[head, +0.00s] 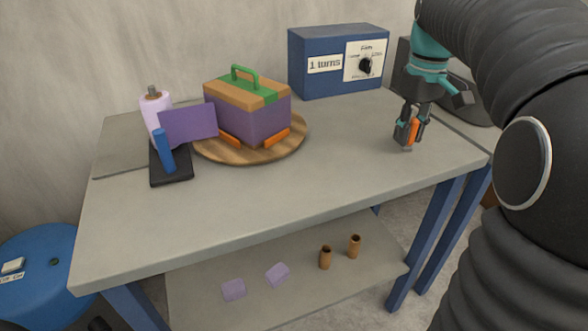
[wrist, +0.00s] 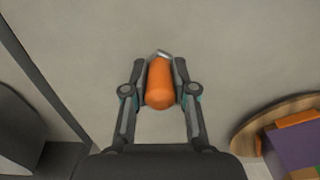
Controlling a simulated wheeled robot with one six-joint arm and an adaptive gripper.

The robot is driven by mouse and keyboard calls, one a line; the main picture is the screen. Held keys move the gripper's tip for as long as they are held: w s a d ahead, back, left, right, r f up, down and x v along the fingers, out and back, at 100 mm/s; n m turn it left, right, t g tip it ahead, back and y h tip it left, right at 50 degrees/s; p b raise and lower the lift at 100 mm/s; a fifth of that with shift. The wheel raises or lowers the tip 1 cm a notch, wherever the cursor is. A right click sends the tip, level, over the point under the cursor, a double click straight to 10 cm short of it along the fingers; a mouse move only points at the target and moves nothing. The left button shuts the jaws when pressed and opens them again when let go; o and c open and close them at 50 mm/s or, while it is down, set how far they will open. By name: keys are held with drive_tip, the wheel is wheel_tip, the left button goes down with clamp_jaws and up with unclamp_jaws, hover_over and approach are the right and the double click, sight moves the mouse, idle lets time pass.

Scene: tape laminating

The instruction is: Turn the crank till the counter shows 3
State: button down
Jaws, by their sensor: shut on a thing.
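The counter on the blue box (head: 307,84) reads "1 turns". A dial panel (head: 365,61) with a black knob is beside it. My gripper (head: 411,133) is shut on an orange handle (wrist: 160,84), with a small metal end showing in the wrist view. It is over the right part of the table, and I cannot tell whether the orange handle touches the tabletop. A blue upright handle (head: 164,150) stands on a black base (head: 172,176) at the left. No part is clearly recognisable as a crank. A round wooden board (head: 299,136) carries a purple box (head: 268,119) with a green handle.
A pale lilac roll (head: 153,107) and a purple sheet (head: 190,125) are beside the box. The table's middle and front (head: 290,195) are clear. Lilac blocks (head: 277,273) and brown tubes (head: 325,257) are on the lower shelf. A blue drum (head: 40,275) stands left.

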sight(427, 148)
drive_tip(key=shift+r, duration=0.1)
drive_tip(key=shift+w+d+p, duration=0.15)
drive_tip(key=shift+d+p, duration=0.6)
drive_tip(key=shift+d, duration=0.9)
drive_tip(key=shift+w+d+r+p, duration=0.1)
drive_tip(key=shift+w+d+p, duration=0.35)
drive_tip(key=shift+d, duration=0.2)
drive_tip(key=shift+w+d, duration=0.45)
drive_tip(key=shift+d, duration=0.2)
